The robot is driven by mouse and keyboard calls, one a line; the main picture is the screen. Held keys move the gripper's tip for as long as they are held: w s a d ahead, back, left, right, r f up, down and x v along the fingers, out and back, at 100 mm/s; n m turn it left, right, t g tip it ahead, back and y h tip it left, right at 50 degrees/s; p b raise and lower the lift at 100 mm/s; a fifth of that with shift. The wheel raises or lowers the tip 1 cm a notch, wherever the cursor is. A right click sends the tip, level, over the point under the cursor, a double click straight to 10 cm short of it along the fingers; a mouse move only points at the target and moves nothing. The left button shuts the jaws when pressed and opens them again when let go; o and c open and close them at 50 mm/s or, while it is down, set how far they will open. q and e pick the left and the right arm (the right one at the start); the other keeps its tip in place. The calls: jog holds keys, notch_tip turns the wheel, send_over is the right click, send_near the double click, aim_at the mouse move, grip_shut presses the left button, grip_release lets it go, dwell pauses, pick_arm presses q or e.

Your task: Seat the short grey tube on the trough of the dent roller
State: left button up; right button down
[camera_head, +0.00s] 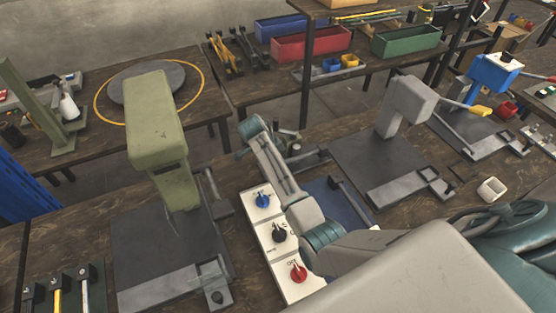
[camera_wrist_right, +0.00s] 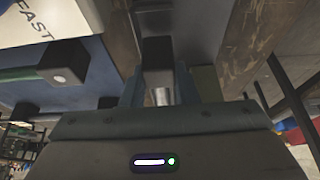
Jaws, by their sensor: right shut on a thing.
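My right gripper (camera_wrist_right: 160,88) is in the wrist view, with its two blue-grey fingers close together. They are shut on a small pale metallic cylinder, the short grey tube (camera_wrist_right: 160,97), of which only a short piece shows. A dark block (camera_wrist_right: 156,53) stands just beyond the fingers; I cannot tell whether the tube touches it. In the head view my right arm reaches across the bench toward the back left, and its fingers and the tube cannot be made out there. I cannot pick out the dent roller's trough with certainty. My left gripper is not in view.
A green press (camera_head: 157,125) stands left of my arm and a grey press (camera_head: 405,105) right of it. A white knob panel (camera_head: 262,215) lies beside my forearm. A white square ring (camera_head: 491,189) sits at right. Coloured bins (camera_head: 310,43) stand on the rear bench.

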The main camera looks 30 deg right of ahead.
jog(key=shift+f, duration=0.9)
dwell(0.4)
jog(key=c, duration=1.1)
grip_release()
jog(key=shift+o, duration=0.2)
jog(key=b+v, duration=0.2)
jog(key=v, duration=0.8)
jog(key=shift+r+b, duration=0.4)
jog(key=shift+s+a, duration=0.1)
jog(key=shift+a, duration=0.1)
